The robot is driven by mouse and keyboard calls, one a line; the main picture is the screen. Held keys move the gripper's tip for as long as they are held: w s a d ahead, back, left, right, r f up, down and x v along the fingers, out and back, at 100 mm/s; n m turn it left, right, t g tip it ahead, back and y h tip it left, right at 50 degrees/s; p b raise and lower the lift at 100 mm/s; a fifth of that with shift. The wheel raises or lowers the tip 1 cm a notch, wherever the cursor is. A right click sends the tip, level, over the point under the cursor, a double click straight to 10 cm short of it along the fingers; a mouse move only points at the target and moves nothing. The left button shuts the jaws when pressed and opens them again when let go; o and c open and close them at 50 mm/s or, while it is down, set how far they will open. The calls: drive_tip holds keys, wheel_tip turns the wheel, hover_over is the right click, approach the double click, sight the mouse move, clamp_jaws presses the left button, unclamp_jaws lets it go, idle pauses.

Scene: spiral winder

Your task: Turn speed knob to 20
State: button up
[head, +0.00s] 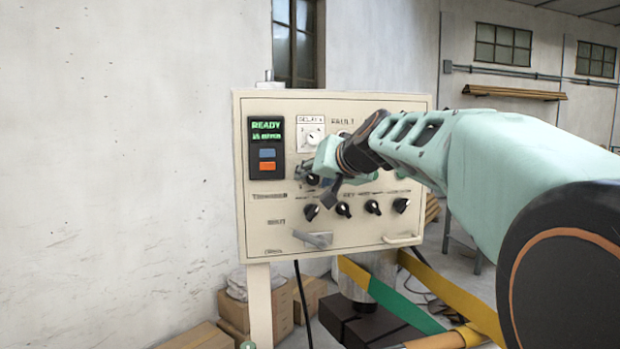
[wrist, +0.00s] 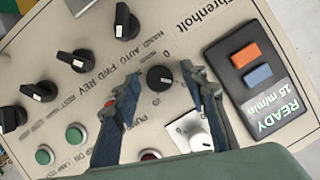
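The speed knob (wrist: 160,78) is a round black knob on the cream control panel, with a pale pointer mark and small scale numbers around it. My gripper (wrist: 162,70) is open, with one finger on either side of the knob in the wrist view; I cannot tell whether either finger touches it. In the head view my gripper (head: 320,168) is in front of the panel, right of the display, and largely hides the knob. The display (head: 267,131) reads READY in green; in the wrist view the display (wrist: 275,108) reads 15 m/min.
Several black selector knobs (head: 343,209) line the panel below my gripper. A white dial (wrist: 199,141) sits close to one finger. Orange (wrist: 245,55) and blue buttons are beside the display. A grey lever (head: 318,240) and a handle (head: 402,239) stick out low on the panel.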

drive_tip(key=shift+s, duration=0.1)
drive_tip(key=shift+r, duration=0.1)
drive_tip(key=shift+c, duration=0.9)
clamp_jaws()
